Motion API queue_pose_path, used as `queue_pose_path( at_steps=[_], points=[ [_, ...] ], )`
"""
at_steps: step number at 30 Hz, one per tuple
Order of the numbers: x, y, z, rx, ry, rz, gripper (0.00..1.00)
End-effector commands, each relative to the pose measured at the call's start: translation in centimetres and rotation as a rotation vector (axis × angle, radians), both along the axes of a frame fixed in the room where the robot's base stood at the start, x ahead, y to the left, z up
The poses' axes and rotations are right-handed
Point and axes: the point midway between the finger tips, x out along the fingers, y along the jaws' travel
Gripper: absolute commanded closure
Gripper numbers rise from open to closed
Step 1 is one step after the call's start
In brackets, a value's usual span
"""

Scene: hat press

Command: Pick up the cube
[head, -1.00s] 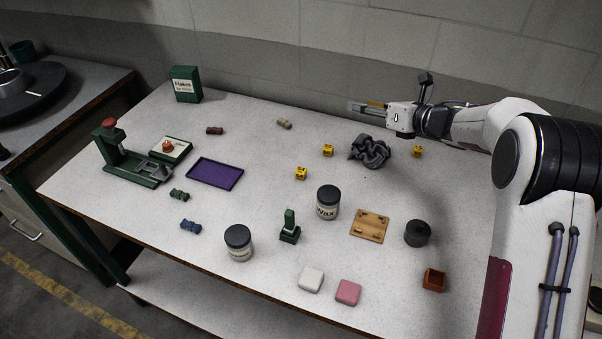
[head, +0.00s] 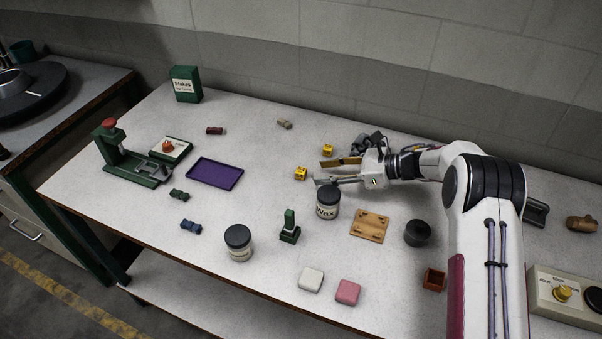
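Two small yellow cubes show now: one (head: 301,173) just left of my fingertips, the other (head: 328,150) a little behind them. Both sit on the pale worktop (head: 265,215). My gripper (head: 321,172) comes in from the right, pointing left. Its two fingers are spread apart with nothing between them. The nearer cube appears in front of the opening, outside the fingers; I cannot tell exact height or contact.
A dark grey coiled object (head: 368,141) is partly hidden behind my gripper. A wax jar (head: 327,203) stands close in front of the fingers. A wooden plate (head: 370,225) and a dark cylinder (head: 417,233) lie nearer. A purple tray (head: 215,173) is to the left.

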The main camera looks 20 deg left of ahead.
Motion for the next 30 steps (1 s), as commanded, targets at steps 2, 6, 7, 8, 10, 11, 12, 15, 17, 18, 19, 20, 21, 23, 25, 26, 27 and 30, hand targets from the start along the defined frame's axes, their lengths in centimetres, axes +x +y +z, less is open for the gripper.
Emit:
queue_pose_path(
  at_steps=[2,6,7,8,10,11,12,15,17,18,19,20,21,23,25,26,27,30],
  points=[
    [0.0,0.0,0.0,0.000,0.001,-0.001,0.61],
    [0.0,0.1,0.0,0.000,0.001,-0.001,0.61],
    [0.0,0.3,-0.1,0.000,0.001,-0.002,0.61],
    [0.0,0.4,-0.1,0.000,0.001,-0.002,0.61],
    [0.0,0.9,-0.3,0.001,0.002,-0.002,0.61],
    [-0.1,1.1,-0.4,0.001,0.002,-0.002,0.61],
    [-0.1,1.4,-0.5,0.001,0.002,-0.002,0.61],
    [-0.1,2.1,-0.7,0.000,0.001,-0.002,0.61],
    [-0.1,2.3,-0.8,0.000,0.001,-0.002,0.61],
    [-0.1,2.4,-0.8,0.000,0.001,-0.003,0.61],
    [-0.1,2.4,-0.9,0.000,0.001,-0.003,0.61],
    [-0.1,2.5,-0.9,0.000,0.001,-0.003,0.61],
    [-0.1,2.4,-0.9,0.000,0.001,-0.003,0.61],
    [-0.1,2.4,-0.9,0.000,0.001,-0.003,0.61],
    [-0.1,2.4,-0.8,0.000,0.001,-0.004,0.61],
    [-0.1,2.4,-0.9,0.000,0.002,-0.004,0.61],
    [-0.1,2.5,-0.9,0.000,0.001,-0.003,0.61],
    [-0.2,2.7,-0.9,0.000,0.001,-0.003,0.61]
  ],
)
